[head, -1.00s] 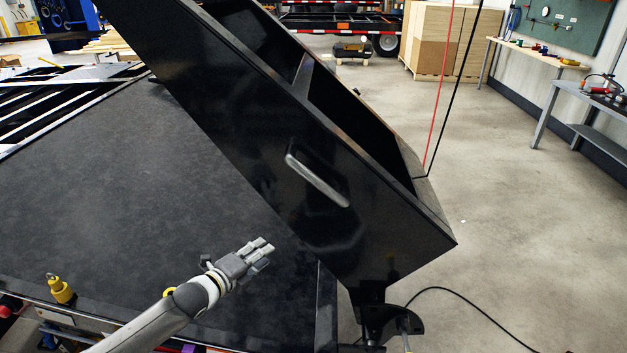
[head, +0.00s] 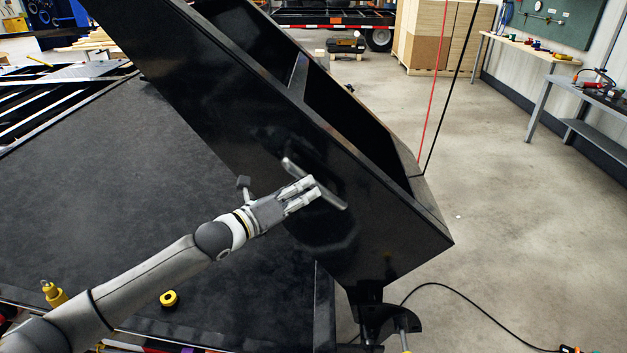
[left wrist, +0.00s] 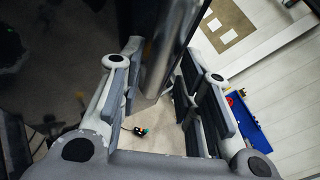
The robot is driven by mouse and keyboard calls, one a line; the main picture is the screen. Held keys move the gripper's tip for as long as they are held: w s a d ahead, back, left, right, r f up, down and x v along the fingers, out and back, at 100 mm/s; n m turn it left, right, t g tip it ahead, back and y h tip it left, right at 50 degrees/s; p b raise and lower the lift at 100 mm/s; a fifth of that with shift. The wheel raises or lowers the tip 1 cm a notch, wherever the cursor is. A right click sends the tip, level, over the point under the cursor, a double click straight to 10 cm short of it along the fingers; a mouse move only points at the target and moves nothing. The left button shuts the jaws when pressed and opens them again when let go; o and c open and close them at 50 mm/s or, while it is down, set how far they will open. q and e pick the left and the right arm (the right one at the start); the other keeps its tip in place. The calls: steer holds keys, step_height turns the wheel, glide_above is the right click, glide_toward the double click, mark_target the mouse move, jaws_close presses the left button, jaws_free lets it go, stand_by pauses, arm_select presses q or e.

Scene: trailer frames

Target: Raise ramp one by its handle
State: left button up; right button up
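The ramp (head: 240,115) is a large black frame standing tilted in the middle of the head view. Its silver bar handle (head: 333,198) slants across the glossy near face. My left gripper (head: 306,193) is at the middle of the handle and covers part of it. In the left wrist view the handle (left wrist: 168,48) passes between the two fingers of my left gripper (left wrist: 160,82). The fingers are apart, with a gap beside the bar, so the gripper is open around it. My right gripper is not in view.
A black deck (head: 120,180) lies below my left arm, with yellow fittings (head: 169,299) near its front. A red cord and a black cord (head: 450,90) rise from the ramp's right edge. Clear concrete floor (head: 500,200) lies to the right, before workbenches (head: 540,55).

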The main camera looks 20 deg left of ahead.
arm_select(q)
steer(key=shift+p+x, duration=0.35)
steer(key=shift+x, duration=1.55)
jaws_close()
